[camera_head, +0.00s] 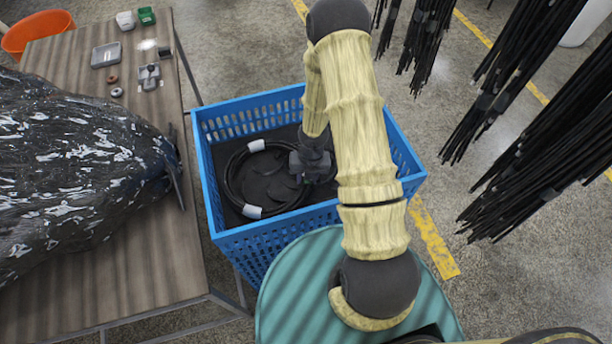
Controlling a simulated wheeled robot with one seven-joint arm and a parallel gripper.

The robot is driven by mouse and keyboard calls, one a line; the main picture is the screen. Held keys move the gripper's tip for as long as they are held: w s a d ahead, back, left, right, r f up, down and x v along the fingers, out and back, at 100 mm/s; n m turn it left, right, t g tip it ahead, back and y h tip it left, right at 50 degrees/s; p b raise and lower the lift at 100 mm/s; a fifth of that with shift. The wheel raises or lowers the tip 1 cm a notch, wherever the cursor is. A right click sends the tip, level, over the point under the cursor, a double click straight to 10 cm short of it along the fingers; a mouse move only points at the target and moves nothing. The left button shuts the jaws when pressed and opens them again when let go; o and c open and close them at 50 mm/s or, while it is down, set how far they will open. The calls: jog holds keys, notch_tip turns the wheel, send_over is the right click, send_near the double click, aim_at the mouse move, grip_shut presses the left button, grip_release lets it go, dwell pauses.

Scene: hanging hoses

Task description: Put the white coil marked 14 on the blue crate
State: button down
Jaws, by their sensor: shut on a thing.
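The blue crate (262,225) stands in the middle of the head view, with slotted walls and a dark inner surface. A coil of black hose (229,180) with two white tags lies within its walls, roughly level. The coil looks black, not white, and I cannot read a number on the tags. My gripper (304,178) points down inside the crate at the coil's right side and is shut on the coil. My arm hides the right part of the crate. I cannot tell whether the coil touches the crate's bottom.
A wooden table (165,270) stands left, bearing a large glossy black bundle (75,165) and small items near an orange bowl (35,30). Bundles of black hoses (535,130) hang at the right. Concrete floor with yellow lines shows between.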

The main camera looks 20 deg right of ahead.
dwell(0.3)
jog(key=c, duration=0.9)
grip_release()
jog(key=shift+c, duration=0.2)
notch_tip(320, 180, up, 17)
jog(key=d+p, duration=0.1)
jog(key=p, duration=0.6)
jog(key=shift+d+p, duration=0.25)
jog(key=shift+p, duration=0.05)
jog(key=shift+r, duration=0.2)
